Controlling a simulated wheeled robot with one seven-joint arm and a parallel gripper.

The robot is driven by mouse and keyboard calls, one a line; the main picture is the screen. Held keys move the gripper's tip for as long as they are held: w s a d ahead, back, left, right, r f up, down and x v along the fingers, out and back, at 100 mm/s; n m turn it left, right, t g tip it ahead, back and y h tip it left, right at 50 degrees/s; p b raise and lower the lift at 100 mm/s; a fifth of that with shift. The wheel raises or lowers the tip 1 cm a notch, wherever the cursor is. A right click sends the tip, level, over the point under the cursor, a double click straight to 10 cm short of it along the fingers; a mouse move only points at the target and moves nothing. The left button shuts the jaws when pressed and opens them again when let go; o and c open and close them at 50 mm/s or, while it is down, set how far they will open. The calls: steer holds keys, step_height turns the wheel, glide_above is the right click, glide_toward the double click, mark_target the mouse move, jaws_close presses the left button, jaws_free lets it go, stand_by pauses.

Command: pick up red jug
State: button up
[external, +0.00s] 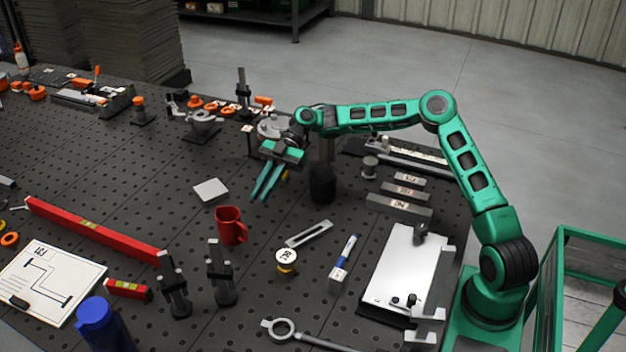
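The red jug (231,226), a small mug-like vessel with a handle on its right side, stands upright on the dark perforated table. My gripper (262,196) is above the table, up and to the right of the jug in the picture. Its two green fingers point down and slightly left. They look parted by a narrow gap with nothing between them. The gripper does not appear to touch the jug.
A long red level (92,229) lies left of the jug. Two dark clamps (221,273) stand in front of it. A yellow-and-white round item (286,261), a slotted bar (309,234) and a black cylinder (322,185) are to its right. A light square block (211,191) lies behind.

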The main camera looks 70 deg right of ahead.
mark_target(245, 231)
steer(key=f, duration=0.3)
steer(key=shift+a+f, duration=0.25)
steer(key=shift+a, duration=0.15)
steer(key=x, duration=1)
steer(key=shift+a+f, duration=0.1)
steer(key=shift+f, duration=0.05)
steer(key=shift+c, duration=0.7)
jaws_close()
steer(key=shift+r, duration=0.2)
